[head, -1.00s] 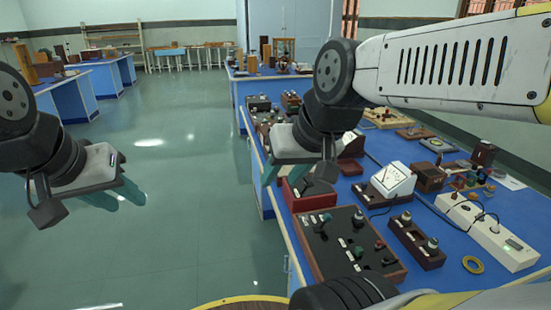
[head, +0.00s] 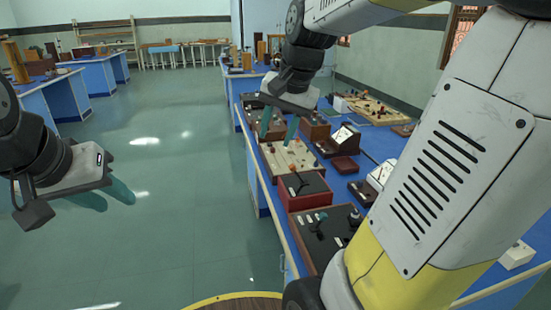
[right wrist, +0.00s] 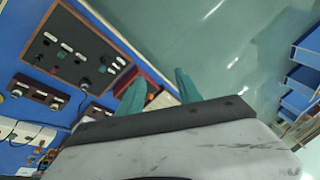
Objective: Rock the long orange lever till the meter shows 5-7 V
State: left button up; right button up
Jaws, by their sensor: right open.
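Another white-faced meter (head: 381,174) is partly hidden by my right arm. I cannot read either dial. My right gripper (head: 278,127) is open and empty, above the bench beyond the red box. Its teal fingers (right wrist: 160,90) are apart in the right wrist view, with the red box partly behind them. My left gripper (head: 105,195) looks open and empty over the floor.
A dark control panel (head: 325,228) with knobs lies nearer than the red box. A pale board (head: 285,156) lies beyond it. A white power strip (head: 517,256) is at the right. My right arm covers much of the bench. The floor to the left is clear.

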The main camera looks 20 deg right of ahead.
jog(key=w+d+f+m+g, duration=0.1)
jog(key=w+d+f+m, duration=0.15)
jog(key=w, duration=0.25)
jog(key=w+d+f+m+g, duration=0.1)
jog(key=w+d+f+m, duration=0.15)
jog(key=w, duration=0.35)
jog(key=m+g+h, duration=0.2)
jog(key=m, duration=0.5)
send_over(293, 165)
notch_tip(293, 165, down, 9)
jog(key=shift+w+r, duration=0.1)
jog(key=shift+w, duration=0.05)
notch_tip(293, 165, down, 8)
jog(key=shift+r, duration=0.1)
grip_shut()
